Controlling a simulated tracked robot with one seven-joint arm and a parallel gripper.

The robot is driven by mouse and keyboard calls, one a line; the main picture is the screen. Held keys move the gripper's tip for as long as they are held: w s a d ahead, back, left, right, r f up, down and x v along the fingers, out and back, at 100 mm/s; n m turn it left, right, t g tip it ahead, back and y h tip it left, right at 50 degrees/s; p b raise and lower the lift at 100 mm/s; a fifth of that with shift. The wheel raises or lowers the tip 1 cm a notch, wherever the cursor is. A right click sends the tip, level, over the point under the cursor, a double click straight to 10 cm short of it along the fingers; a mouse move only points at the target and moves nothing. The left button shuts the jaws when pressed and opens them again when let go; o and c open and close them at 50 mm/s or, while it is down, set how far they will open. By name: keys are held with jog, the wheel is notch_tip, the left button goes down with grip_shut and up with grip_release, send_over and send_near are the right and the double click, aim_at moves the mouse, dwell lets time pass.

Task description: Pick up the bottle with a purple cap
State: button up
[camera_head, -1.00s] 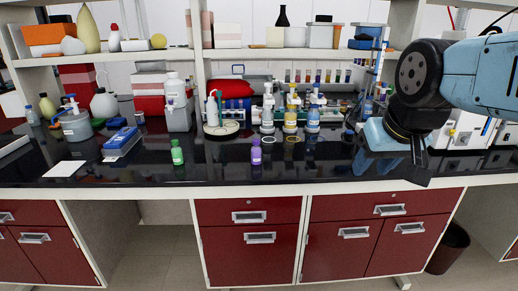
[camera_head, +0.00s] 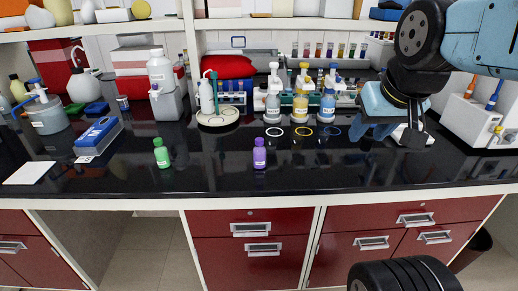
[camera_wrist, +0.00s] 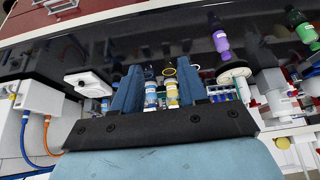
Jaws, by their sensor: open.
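The small purple bottle with a purple cap (camera_head: 259,154) stands upright on the black bench top, near its front, in the middle of the head view. It also shows at the upper right of the wrist view (camera_wrist: 219,40), where the picture is upside down. My gripper (camera_head: 385,132) is above the bench to the right of the purple bottle and apart from it. In the wrist view its two blue fingers (camera_wrist: 156,85) are spread, with nothing held between them. The two bottles seen between them stand farther off.
A similar green bottle (camera_head: 161,153) stands to the left. Behind are the white-capped bottle (camera_head: 273,95), yellow-capped bottle (camera_head: 301,95) and blue-capped bottle (camera_head: 328,103). A round stand (camera_head: 218,117) holds a wash bottle. The bench around the purple bottle is clear.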

jog(key=shift+a, duration=0.15)
jog(key=shift+o, duration=2.3)
jog(key=shift+w+a+f+n+g, duration=0.2)
jog(key=shift+w+f+n+g, duration=0.1)
jog(key=shift+f+n+g, duration=0.15)
jog(key=shift+o, duration=1)
jog(key=w+a+f+n+g+h, duration=0.1)
jog(key=w+f+n+g+h, duration=0.3)
jog(key=f+n, duration=0.1)
jog(key=shift+w+a+f+n+h, duration=0.25)
jog(key=shift+f+n+h, duration=0.1)
jog(key=shift+n, duration=0.1)
jog(key=n+t+h, duration=0.8)
jog(key=n+t, duration=0.4)
jog(key=n, duration=0.8)
send_near(255, 156)
jog(key=x, duration=0.7)
jog(key=shift+w+a+f, duration=0.1)
jog(key=shift+w+f, duration=0.05)
jog(key=shift+f, duration=0.2)
jog(key=shift+n+t+y, duration=0.25)
jog(key=shift+n, duration=0.05)
jog(key=shift+r+x, duration=0.2)
jog(key=shift+x, duration=1.2)
jog(key=shift+r+x, duration=0.15)
jog(key=shift+x, duration=1.25)
